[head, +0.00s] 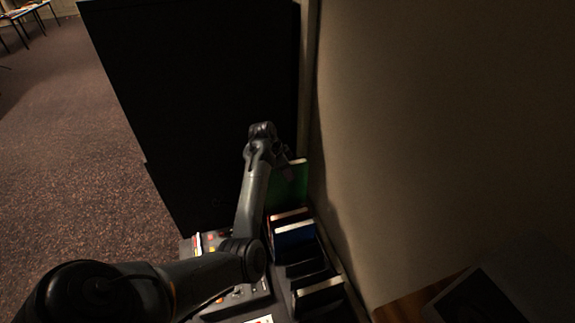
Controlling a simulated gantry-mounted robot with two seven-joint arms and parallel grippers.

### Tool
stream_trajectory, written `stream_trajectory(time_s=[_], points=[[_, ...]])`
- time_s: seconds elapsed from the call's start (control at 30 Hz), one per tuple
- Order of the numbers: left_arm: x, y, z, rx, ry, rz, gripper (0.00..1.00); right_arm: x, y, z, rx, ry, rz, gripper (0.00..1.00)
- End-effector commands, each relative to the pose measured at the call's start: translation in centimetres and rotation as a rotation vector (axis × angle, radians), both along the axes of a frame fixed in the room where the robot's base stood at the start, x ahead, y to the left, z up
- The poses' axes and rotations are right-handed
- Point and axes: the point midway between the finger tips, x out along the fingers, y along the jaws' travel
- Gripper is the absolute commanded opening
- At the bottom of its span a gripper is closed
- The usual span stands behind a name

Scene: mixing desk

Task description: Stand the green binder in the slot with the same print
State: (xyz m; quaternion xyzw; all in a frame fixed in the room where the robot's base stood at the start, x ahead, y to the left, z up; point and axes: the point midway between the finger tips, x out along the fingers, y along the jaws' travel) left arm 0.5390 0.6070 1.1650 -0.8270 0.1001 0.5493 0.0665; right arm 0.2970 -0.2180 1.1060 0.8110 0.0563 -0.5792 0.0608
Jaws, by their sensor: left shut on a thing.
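The green binder (289,188) stands upright at the far end of a row of slots, close to the wall. My left gripper (285,170) is shut on its upper part; the fingertips are small and dark in this view. A dark slotted rack (306,270) runs from the binder toward me. A blue binder (295,237) stands in it, with a reddish-brown one (290,216) just behind. I cannot tell whether the green binder's lower edge is inside a slot or above it. No matching print can be read. My right gripper is not in view.
The mixing desk (235,302) with coloured buttons lies left of the rack, partly under my left arm. A tall black cabinet (195,90) stands behind. The beige wall (440,130) closes off the right. A pale-edged divider (319,287) stands at the rack's near end.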

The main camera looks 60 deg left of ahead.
Motion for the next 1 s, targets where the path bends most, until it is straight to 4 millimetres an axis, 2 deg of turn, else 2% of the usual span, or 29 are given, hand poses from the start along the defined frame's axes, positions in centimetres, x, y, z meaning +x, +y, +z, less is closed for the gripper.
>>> stream_trajectory(time_s=[0.03, 0.1, 0.3, 0.67, 1.0], points=[[-0.1, 0.0, -2.2, -0.001, 0.001, 0.002, 0.00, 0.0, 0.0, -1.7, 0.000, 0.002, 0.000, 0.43], [0.0, 0.0, -3.7, 0.000, 0.000, 0.002, 0.00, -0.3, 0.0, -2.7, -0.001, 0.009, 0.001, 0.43], [0.0, 0.0, -6.8, 0.001, 0.000, 0.002, 0.00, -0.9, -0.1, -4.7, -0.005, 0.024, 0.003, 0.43], [0.0, 0.0, -8.2, 0.003, -0.001, 0.001, 0.00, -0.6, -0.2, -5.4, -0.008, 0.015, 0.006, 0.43], [0.0, 0.0, -10.2, 0.003, -0.001, 0.001, 0.00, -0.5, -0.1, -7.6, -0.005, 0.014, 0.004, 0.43]])
